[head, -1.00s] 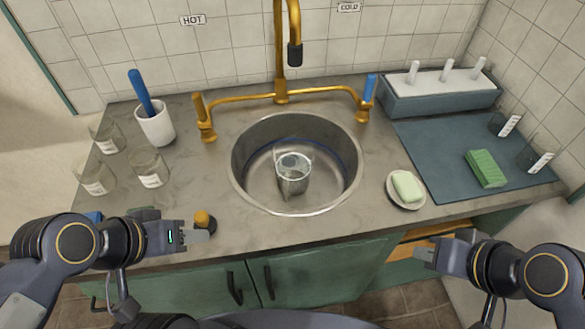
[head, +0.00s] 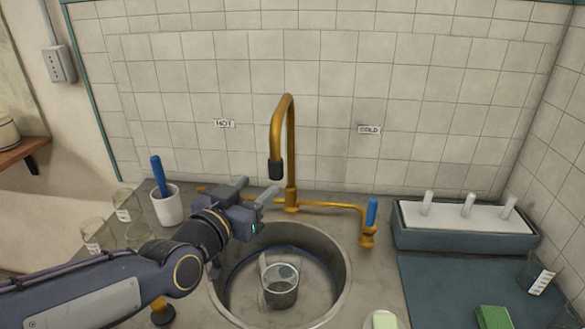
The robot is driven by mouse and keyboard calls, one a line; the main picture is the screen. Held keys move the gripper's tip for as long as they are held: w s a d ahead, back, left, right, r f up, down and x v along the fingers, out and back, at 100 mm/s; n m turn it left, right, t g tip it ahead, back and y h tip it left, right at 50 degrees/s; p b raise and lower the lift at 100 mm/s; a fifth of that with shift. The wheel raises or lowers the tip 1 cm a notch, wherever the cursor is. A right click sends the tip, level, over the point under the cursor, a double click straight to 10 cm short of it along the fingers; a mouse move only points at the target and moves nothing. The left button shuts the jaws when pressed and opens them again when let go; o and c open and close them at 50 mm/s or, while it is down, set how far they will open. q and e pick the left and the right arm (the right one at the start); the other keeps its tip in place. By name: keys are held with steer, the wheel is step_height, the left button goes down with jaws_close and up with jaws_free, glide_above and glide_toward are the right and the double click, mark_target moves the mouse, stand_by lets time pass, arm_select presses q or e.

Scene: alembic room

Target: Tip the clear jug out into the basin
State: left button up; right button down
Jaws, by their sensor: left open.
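The clear jug (head: 281,286) stands upright in the round metal basin (head: 336,252), near its middle. I cannot tell whether there is liquid in the jug. My left gripper (head: 257,193) is open and empty. It is raised over the back left of the basin, above and behind the jug, and apart from it. It hides the hot side of the brass tap (head: 287,140). My right gripper is out of the picture.
The tap's spout hangs over the back of the basin. A white cup with a blue-handled tool (head: 168,208) and several glass beakers (head: 124,205) stand at left. A blue rack with white pegs (head: 465,238), a blue mat (head: 440,290) and a green sponge (head: 493,317) are at right.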

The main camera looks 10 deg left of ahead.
mark_target(272, 169)
arm_select(q)
steer(key=shift+w+d+r+t, duration=0.4)
steer(key=shift+w+r, duration=0.1)
steer(key=shift+r, duration=0.05)
steer(key=p+x, duration=0.2)
steer(key=x, duration=0.5)
steer(key=shift+w, duration=0.1)
steer(key=shift+a+f, duration=0.1)
jaws_close()
